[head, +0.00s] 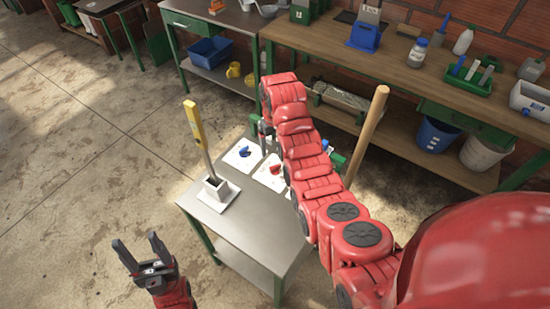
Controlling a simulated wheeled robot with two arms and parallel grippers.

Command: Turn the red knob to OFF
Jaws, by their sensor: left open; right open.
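The red knob (275,169) sits on a white plate at the back of a small metal table, just left of my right arm. Any lettering on the plate is too small to read. My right arm arches over the table, and my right gripper (264,143) points down behind it, partly hidden, close to the plates. It is open and seems apart from the red knob. My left gripper (143,252) is open and empty, low at the left, over the floor in front of the table.
A blue knob (243,152) is on the plate to the left. A yellow-topped stick (195,125) stands in a holder on the small table (255,222). A wooden pole (367,135) rises right of my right arm. Workbenches (320,38) line the brick wall. Floor at left is clear.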

